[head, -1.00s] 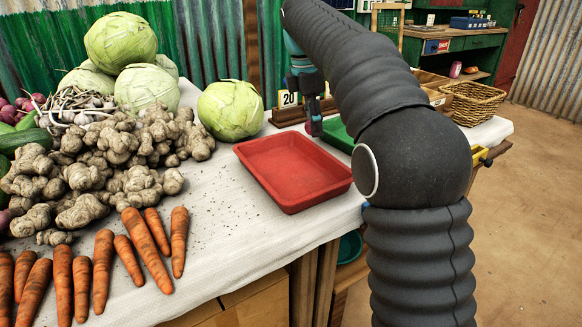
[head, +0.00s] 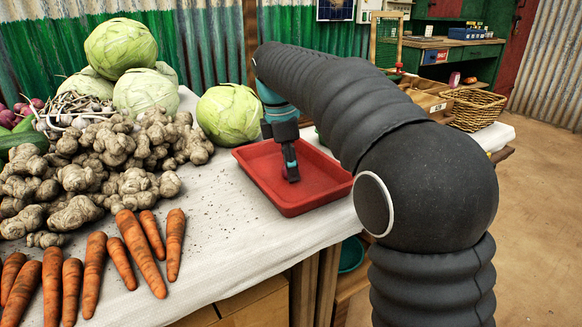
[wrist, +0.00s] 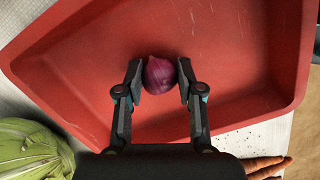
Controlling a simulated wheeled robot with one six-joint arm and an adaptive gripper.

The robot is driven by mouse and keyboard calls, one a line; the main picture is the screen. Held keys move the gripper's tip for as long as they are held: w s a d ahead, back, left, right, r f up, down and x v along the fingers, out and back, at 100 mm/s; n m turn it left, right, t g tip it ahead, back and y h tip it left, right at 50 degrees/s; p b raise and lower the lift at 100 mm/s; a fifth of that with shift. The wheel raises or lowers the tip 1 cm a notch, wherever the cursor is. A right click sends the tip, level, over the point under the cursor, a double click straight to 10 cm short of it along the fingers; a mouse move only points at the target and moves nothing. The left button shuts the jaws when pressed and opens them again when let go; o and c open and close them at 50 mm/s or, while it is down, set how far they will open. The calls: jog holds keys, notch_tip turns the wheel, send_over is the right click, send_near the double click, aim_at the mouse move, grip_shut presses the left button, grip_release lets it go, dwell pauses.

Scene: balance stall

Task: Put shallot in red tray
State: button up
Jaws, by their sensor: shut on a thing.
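The purple shallot (wrist: 159,75) is between my gripper's two fingertips in the wrist view, and both fingers touch its sides. My gripper (head: 291,178) points down into the red tray (head: 318,199) in the head view, its tips low inside the walls. The shallot is hidden or too small to make out in the head view. In the wrist view the red tray (wrist: 230,60) fills most of the picture, and the shallot shows over its floor. I cannot tell whether the shallot touches the floor.
A green cabbage (head: 229,113) stands just left of the tray, and also shows in the wrist view (wrist: 30,150). Ginger roots (head: 110,165) and carrots (head: 95,270) cover the left of the white cloth (head: 225,230). A wicker basket (head: 473,108) stands at the far right.

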aim_at(283, 169)
jog(key=o, duration=0.9)
jog(key=shift+f, duration=0.1)
notch_tip(283, 169, up, 12)
jog(key=a+p, duration=0.2)
jog(key=p, duration=0.2)
jog(key=s+d+m+t, duration=0.1)
jog(key=s+d+m, duration=0.3)
jog(key=s+d, duration=0.25)
jog(key=shift+s+d+f+m+t+y+b, duration=0.1)
jog(key=shift+s+d+f+m+t+y, duration=0.4)
jog(key=shift+s+d+f+m, duration=2.15)
jog(key=shift+s+d+f+m+t+y+b, duration=0.1)
jog(key=shift+s+d+f+m+t, duration=1.05)
jog(key=shift+s+f+m, duration=2.6)
jog(key=shift+s+d+f+m+t+y+b, duration=0.1)
jog(key=shift+s+d+f+m+t+y, duration=0.3)
jog(key=shift+s+d+f+m, duration=2.8)
